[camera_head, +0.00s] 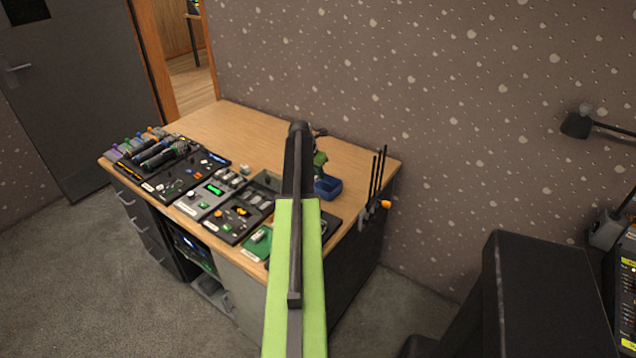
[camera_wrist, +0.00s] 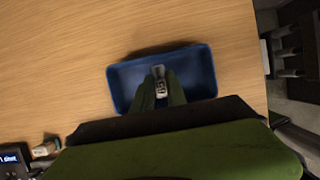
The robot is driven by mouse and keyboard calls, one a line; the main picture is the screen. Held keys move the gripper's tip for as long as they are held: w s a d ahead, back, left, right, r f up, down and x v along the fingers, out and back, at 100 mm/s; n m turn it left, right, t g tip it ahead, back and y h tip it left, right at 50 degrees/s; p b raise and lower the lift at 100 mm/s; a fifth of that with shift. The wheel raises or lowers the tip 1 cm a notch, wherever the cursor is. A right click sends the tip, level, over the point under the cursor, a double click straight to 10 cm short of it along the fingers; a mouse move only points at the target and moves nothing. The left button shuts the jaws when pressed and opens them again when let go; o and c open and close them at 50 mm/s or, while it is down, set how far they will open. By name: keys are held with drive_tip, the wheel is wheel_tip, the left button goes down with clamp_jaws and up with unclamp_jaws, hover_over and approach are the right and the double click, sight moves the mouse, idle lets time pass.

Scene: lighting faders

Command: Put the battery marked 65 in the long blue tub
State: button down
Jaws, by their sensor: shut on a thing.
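In the wrist view my gripper (camera_wrist: 160,88) is shut on a small pale battery (camera_wrist: 160,82) with dark marking on its face; the number is too small to read surely. The battery and fingertips are over the long blue tub (camera_wrist: 204,72), between its left and right walls. I cannot tell how far the battery is above the tub's floor. The blue tub also shows in the head view (camera_head: 328,188), at the back right of the wooden desk, partly hidden by my arm. In the head view the battery is hidden.
Black trays and devices (camera_head: 190,172) fill the desk's left and front edge. Black rods (camera_head: 376,175) stand at the desk's right edge. The back of the wooden top (camera_head: 235,125) is clear.

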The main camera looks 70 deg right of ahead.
sight(316, 177)
wheel_tip(316, 177, down, 4)
drive_tip(key=b, duration=0.3)
drive_tip(key=shift+f+b, duration=0.1)
drive_tip(key=shift+b, duration=0.2)
drive_tip(key=shift+r, duration=0.25)
drive_tip(key=shift+f, duration=0.25)
drive_tip(key=c, duration=1.3)
unclamp_jaws()
drive_tip(key=shift+r, duration=0.1)
drive_tip(key=shift+c, duration=0.2)
drive_tip(key=p+v, duration=1.1)
drive_tip(key=v, duration=0.1)
drive_tip(key=shift+r+p, duration=0.15)
drive_tip(key=shift+p, duration=0.15)
